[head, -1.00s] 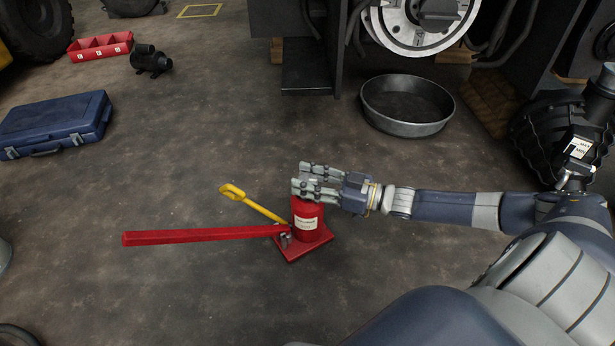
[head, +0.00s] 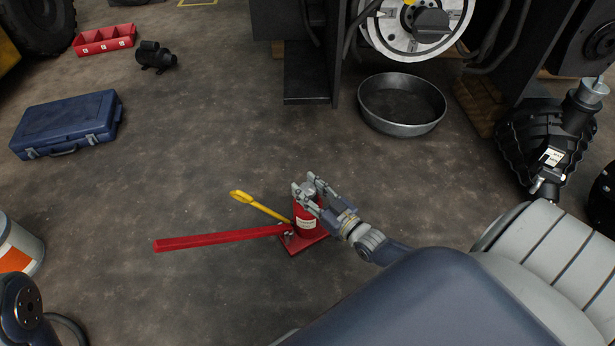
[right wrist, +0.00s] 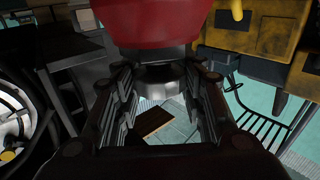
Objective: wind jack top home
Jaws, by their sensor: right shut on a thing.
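A red bottle jack (head: 306,222) with a pale label stands upright on its red base plate on the floor, near the middle of the head view. Its grey metal top (head: 308,188) is partly hidden by my fingers. My right gripper (head: 304,184) reaches in from the lower right and is shut on the jack top. In the right wrist view, the grey top (right wrist: 160,77) sits between the two fingers, with the red jack body (right wrist: 158,22) above it in the picture. My left gripper is not in view.
A long red handle (head: 215,239) sticks out left of the jack, with a yellow bar (head: 260,206) behind it. A metal pan (head: 402,126), a blue case (head: 66,126) and a red parts bin (head: 104,41) stand farther off.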

